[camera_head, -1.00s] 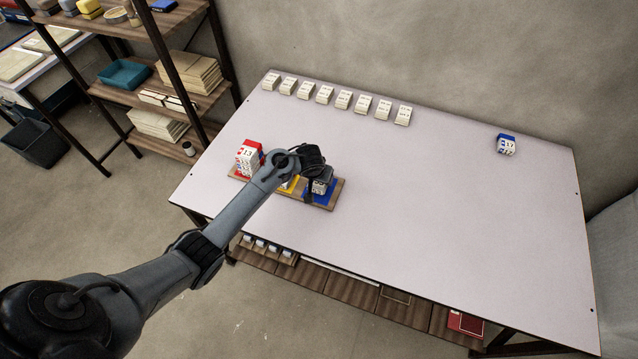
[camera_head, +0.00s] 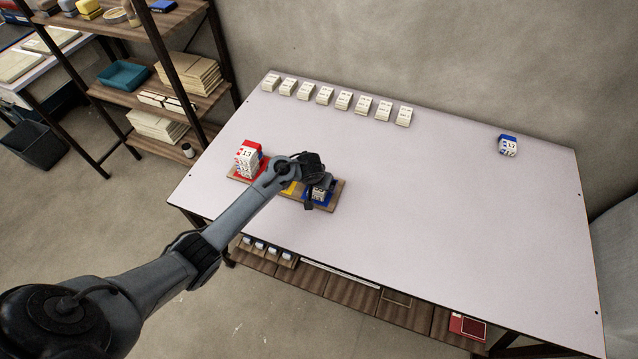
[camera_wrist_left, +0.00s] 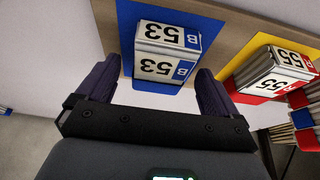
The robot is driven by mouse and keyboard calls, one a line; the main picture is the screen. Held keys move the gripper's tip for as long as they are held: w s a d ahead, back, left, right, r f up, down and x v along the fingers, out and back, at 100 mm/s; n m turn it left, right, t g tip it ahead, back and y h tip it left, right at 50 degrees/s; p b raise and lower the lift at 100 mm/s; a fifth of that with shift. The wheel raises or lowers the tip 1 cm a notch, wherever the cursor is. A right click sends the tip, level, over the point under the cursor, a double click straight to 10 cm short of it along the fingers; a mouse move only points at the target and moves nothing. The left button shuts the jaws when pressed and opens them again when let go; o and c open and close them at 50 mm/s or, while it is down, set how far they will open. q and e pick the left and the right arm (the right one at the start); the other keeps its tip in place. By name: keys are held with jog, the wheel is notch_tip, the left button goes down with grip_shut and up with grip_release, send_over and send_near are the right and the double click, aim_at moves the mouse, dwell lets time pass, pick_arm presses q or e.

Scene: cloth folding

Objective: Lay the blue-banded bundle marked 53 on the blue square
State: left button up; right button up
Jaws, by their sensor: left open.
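The bundle marked 53 (camera_wrist_left: 166,52), with a blue B band, lies on the blue square (camera_wrist_left: 127,18) in the left wrist view. My left gripper (camera_wrist_left: 157,88) is open, with one dark finger on either side of the bundle's near end. In the head view, my left gripper (camera_head: 318,188) is over the right end of the wooden board, and the bundle (camera_head: 319,194) shows partly hidden beneath it on the blue square (camera_head: 330,198). My right gripper is not in view.
A bundle marked 55 (camera_wrist_left: 283,70) lies on the yellow square beside it. Red-banded bundles (camera_head: 248,158) are stacked on the board's left end. A blue-banded bundle marked 17 (camera_head: 508,146) stands far right. Several white bundles (camera_head: 343,99) line the back. The table's right half is mostly clear.

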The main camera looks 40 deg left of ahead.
pick_arm(q)
jog(key=p+v, duration=0.5)
jog(key=v, duration=0.7)
jog(key=s+d+r+m, duration=0.1)
jog(key=s+d, duration=0.3)
jog(key=s, duration=0.5)
jog(key=s+d+r+m+h, duration=0.1)
jog(key=s+d+m, duration=0.2)
jog(key=s, duration=0.6)
jog(key=s+d+r+m, duration=0.1)
jog(key=s+d, duration=0.6)
jog(key=s, duration=0.2)
jog(key=shift+s+r+m+g+h, duration=0.2)
jog(key=shift+r+m+g+h, duration=0.1)
jog(key=shift+m+g, duration=0.1)
